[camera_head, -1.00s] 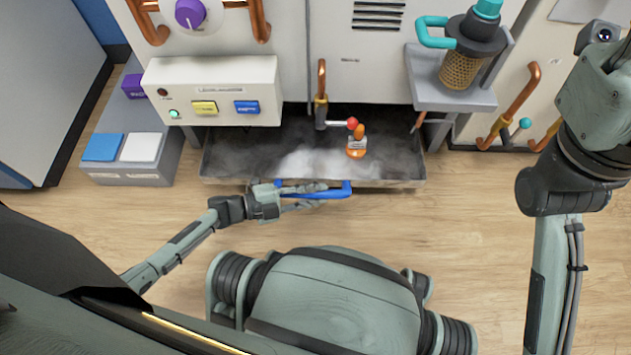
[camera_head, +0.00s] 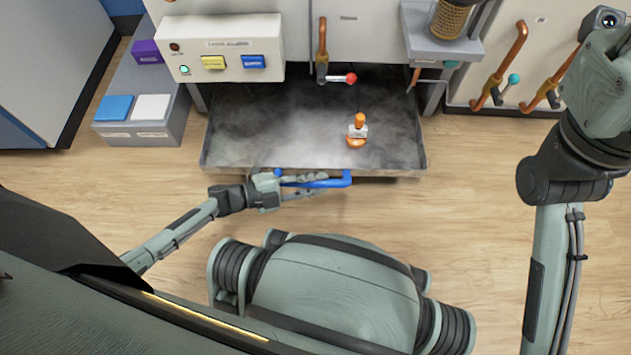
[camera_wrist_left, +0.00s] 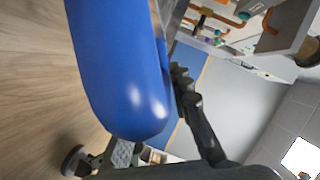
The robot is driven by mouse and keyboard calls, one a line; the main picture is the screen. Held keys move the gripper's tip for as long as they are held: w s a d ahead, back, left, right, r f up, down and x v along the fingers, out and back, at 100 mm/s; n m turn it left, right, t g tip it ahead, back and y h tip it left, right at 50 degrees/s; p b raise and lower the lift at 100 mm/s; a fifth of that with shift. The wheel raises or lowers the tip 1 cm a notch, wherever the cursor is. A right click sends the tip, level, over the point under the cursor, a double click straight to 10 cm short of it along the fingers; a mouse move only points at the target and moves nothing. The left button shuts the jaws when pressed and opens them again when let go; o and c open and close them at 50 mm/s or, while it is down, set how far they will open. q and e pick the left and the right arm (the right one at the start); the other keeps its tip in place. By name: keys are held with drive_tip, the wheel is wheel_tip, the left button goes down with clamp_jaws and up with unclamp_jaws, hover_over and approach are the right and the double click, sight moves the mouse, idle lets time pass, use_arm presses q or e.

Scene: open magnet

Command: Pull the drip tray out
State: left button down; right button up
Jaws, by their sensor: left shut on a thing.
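The drip tray (camera_head: 240,140) is a wide grey metal tray that sticks out from under the white machine, with pale mist or frost over its floor. A blue bar handle (camera_head: 333,181) runs along its front wall. My left gripper (camera_head: 298,186) is shut on this handle from the left side. In the left wrist view the blue handle (camera_wrist_left: 115,70) fills the near view, with the left gripper's finger (camera_wrist_left: 190,105) against it. My right arm shows at the right, but its gripper is out of view.
An orange and white object (camera_head: 357,130) stands in the tray. A red-tipped lever (camera_head: 350,78) hangs above its back. A grey box with blue and white pads (camera_head: 145,125) stands left of the tray. The wooden floor (camera_head: 480,185) at the right is clear.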

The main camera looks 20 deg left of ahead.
use_arm(q)
drive_tip(key=shift+a, duration=0.15)
drive_tip(key=c, duration=1.4)
unclamp_jaws()
drive_tip(key=shift+o, duration=0.2)
wheel_tip(320, 180, up, 10)
